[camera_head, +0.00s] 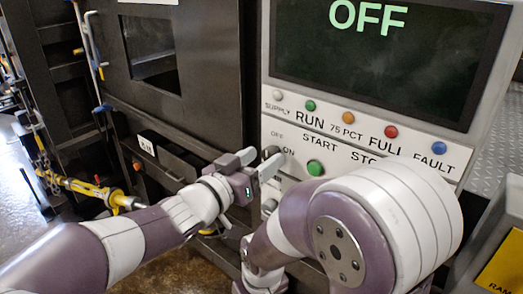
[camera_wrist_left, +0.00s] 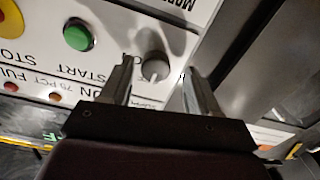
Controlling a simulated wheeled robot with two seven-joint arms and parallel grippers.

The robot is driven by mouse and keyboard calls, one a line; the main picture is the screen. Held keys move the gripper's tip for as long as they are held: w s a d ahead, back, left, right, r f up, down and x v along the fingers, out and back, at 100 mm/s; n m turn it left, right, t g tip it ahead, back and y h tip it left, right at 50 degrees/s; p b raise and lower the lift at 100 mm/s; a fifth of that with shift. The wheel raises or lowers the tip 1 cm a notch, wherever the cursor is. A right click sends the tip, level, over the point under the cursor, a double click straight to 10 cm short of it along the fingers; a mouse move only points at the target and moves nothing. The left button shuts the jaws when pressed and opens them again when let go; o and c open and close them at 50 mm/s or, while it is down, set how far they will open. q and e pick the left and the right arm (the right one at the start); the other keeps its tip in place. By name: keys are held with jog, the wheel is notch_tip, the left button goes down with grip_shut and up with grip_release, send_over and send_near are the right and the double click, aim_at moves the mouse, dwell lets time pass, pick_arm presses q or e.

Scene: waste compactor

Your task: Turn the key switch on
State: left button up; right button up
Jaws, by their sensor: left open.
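The key switch is a round grey knob (camera_wrist_left: 155,67) on the white control panel, left of the START button. In the left wrist view it stands between the two finger tips, with a gap on each side. Its exact turn angle is hard to read. My left gripper (camera_head: 263,161) is open in front of the OFF/ON labels, and its fingers largely cover the switch in the head view. The screen (camera_head: 385,60) reads OFF in green. My right arm (camera_head: 390,215) fills the lower right of the head view; its gripper does not show.
A green START button (camera_head: 315,168) sits right of the switch. A row of lamps, including RUN (camera_head: 310,105) and FULL (camera_head: 391,132), runs above. A dark machine frame (camera_head: 190,90) stands to the left. A yellow bar (camera_head: 95,190) lies at far left.

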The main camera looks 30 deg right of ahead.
pick_arm(q)
jog(key=shift+s+d+r, duration=0.1)
jog(key=shift+d, duration=0.75)
jog(key=shift+w+a, duration=0.2)
jog(key=shift+a, duration=0.05)
jog(key=shift+c, duration=0.2)
jog(key=c, duration=0.6)
jog(key=shift+s+d, duration=0.1)
jog(key=c, duration=0.4)
